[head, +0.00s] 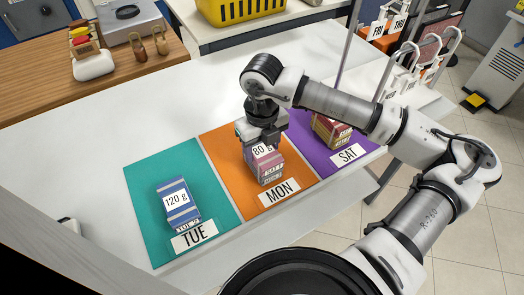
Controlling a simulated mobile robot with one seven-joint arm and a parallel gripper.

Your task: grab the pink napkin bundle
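The pink napkin bundle (268,172) stands on the orange MON mat (221,160) in the head view. It has a white label reading "80 g" and a paler band lower down. My gripper (262,143) points down right at the top of this bundle, its end overlapping the bundle's upper edge. The fingertips are small and partly hidden, so I cannot tell whether they are open or closed on the bundle. I see no clear gap between the bundle and the mat.
A blue bundle (178,200) marked "120 g" is on the teal TUE mat (146,180). A dark red bundle (331,131) is on the purple SAT mat (307,146), close behind my arm. The white table (150,115) is clear behind the mats. A yellow basket (238,10) stands farther back.

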